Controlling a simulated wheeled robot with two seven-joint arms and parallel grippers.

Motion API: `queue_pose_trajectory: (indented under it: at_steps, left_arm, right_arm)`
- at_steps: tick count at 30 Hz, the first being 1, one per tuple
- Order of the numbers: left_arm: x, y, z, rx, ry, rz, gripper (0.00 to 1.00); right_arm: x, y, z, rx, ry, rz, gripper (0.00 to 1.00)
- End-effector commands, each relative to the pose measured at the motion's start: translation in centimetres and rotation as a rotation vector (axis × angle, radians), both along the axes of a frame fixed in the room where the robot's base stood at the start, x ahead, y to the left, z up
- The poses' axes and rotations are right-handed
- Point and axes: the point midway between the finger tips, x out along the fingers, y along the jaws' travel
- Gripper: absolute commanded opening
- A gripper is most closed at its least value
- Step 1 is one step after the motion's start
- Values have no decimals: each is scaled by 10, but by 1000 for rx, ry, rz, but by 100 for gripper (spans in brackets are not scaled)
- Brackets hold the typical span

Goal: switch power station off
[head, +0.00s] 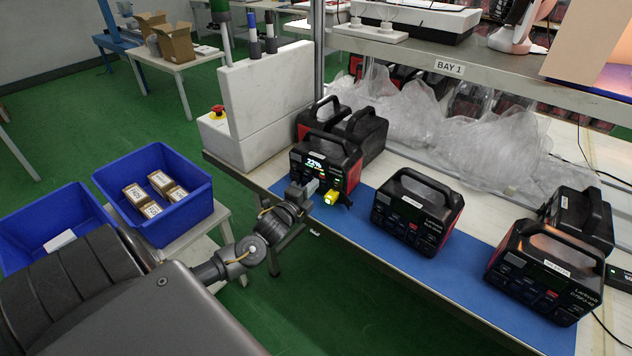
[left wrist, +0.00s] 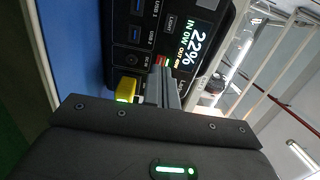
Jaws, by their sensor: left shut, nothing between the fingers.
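The power station (head: 325,160) with a lit display reading 22% stands on the blue mat at the left end of the bench. It also fills the upper part of the left wrist view (left wrist: 150,42), with USB ports and the lit screen. A yellow plug (head: 331,197) sits at its lower front; it shows in the left wrist view (left wrist: 126,88) beside my fingers. My left gripper (head: 309,187) is shut and empty, its fingertips at the front panel close to a red and a green light. Whether they touch the panel I cannot tell. My right gripper is not in view.
Other power stations stand along the mat, one in the middle (head: 416,212) and one at right (head: 545,270), both with dark fronts. Clear plastic bags (head: 480,150) lie behind. Blue bins (head: 190,215) stand at left. A shelf marked BAY 1 (head: 450,68) hangs above the bench.

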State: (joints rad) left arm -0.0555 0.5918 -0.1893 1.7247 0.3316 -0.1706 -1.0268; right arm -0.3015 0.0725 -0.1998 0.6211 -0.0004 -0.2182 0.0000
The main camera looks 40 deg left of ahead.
Motion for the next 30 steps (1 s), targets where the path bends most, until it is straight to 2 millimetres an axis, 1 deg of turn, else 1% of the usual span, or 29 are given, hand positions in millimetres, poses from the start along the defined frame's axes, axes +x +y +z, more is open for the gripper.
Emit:
queue_pose_trajectory:
  at_steps: [1, 3, 6, 19, 24, 30]
  left_arm:
    - [7, 1, 2, -1, -1, 1, 0]
    - [13, 1, 1, -1, 0, 0, 0]
    - [19, 2, 0, 0, 1, -1, 0]
    - [23, 2, 0, 0, 1, -1, 0]
    - [38, 5, 0, 1, 0, 0, 0]
    - [39, 5, 0, 1, 2, -1, 0]
  right_arm:
    - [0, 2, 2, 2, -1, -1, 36]
    - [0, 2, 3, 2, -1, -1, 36]
    - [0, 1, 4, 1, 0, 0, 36]
    - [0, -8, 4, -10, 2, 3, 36]
    - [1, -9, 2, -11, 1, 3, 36]
    - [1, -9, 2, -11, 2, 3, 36]
